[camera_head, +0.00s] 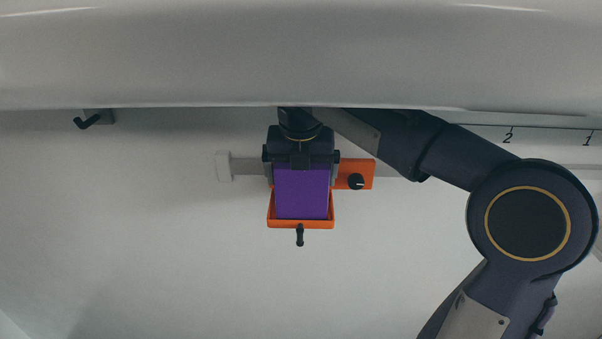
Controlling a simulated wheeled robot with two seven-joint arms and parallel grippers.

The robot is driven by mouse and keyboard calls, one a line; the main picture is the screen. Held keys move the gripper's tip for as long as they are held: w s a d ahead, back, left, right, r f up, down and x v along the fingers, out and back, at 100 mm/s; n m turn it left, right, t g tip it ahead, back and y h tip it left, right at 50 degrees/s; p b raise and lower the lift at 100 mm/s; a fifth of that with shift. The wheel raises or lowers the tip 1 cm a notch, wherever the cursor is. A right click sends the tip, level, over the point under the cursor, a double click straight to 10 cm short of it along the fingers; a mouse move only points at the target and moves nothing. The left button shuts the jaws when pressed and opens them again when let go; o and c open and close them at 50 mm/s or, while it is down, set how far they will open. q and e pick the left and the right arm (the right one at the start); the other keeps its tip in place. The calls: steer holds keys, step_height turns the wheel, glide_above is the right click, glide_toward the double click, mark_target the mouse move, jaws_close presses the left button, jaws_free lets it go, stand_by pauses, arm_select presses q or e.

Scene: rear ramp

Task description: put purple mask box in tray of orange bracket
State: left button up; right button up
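The purple mask box (302,192) stands upright at the orange bracket's tray (301,224), with its lower end inside or just in front of the tray rim; I cannot tell how deep it sits. The bracket's orange plate (357,173) with a black knob shows to the right of the box. My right gripper (301,168) is at the top of the box, with a finger along each side of it, and looks closed on it. Its body hides the box's upper end and part of the bracket. My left gripper is not in view.
A grey rail (240,166) runs along the white wall behind the bracket. A black handle (300,235) sticks out below the tray. A black hook (93,120) is at the upper left. A large pale overhang (300,55) spans the top. The wall at left is clear.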

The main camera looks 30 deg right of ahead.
steer(key=shift+d, duration=0.1)
steer(key=shift+r, duration=0.25)
steer(key=v, duration=0.2)
steer(key=shift+r, duration=0.3)
steer(key=s+a+b, duration=0.3)
steer(key=s+a, duration=0.3)
steer(key=s, duration=0.4)
steer(key=shift+s+a, duration=0.2)
steer(key=shift+a, duration=0.05)
